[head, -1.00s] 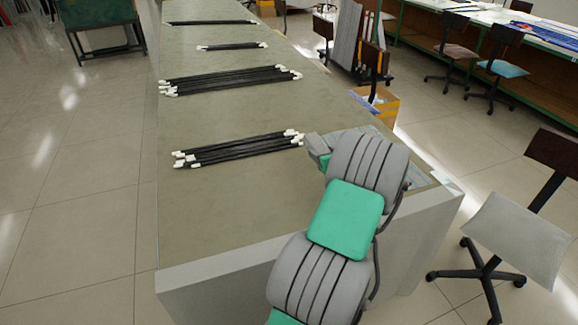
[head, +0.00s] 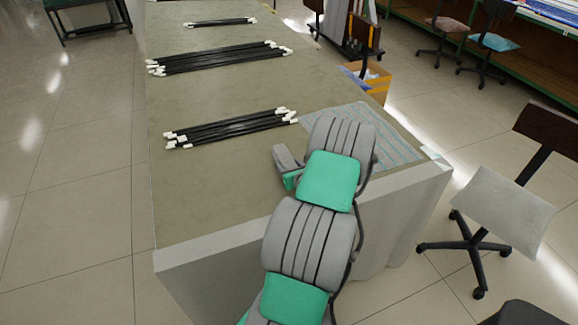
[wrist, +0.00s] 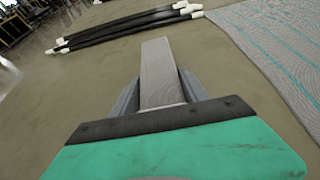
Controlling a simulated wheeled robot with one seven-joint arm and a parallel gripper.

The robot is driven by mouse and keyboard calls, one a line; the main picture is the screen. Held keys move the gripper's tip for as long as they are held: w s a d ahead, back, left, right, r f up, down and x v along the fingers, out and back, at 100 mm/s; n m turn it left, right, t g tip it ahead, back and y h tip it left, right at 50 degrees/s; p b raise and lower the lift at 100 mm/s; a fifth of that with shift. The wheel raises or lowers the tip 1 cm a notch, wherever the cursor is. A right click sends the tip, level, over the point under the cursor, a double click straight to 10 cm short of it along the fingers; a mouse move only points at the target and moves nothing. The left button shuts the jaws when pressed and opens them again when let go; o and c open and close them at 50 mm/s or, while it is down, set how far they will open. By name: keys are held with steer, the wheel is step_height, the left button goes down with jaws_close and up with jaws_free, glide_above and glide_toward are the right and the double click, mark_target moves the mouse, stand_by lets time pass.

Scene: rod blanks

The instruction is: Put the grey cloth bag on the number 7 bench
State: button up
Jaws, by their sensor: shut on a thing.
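My gripper (wrist: 158,95) is shut on a narrow grey piece with a woven look, which I take for the grey cloth bag (wrist: 158,62). It sticks out forward between the two grey fingers, over the bench top. In the head view my gripper (head: 291,178) is small and partly hidden by my arm, with the grey piece (head: 284,156) at its front. A long bench (head: 205,205) with a grey-green top and pale front edge lies below. No number shows on it, so I cannot tell which bench it is.
Bundles of black rods with white ends (head: 232,130) lie across the bench. A grey sheet with teal lines (head: 385,145) lies at its right edge. A chair (head: 500,210) stands to the right, a cardboard box (head: 372,80) beyond. The near left bench top is clear.

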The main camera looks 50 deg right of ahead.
steer(key=shift+f, duration=0.2)
steer(key=o, duration=1.4)
steer(key=shift+r, duration=0.1)
steer(key=shift+o, duration=0.2)
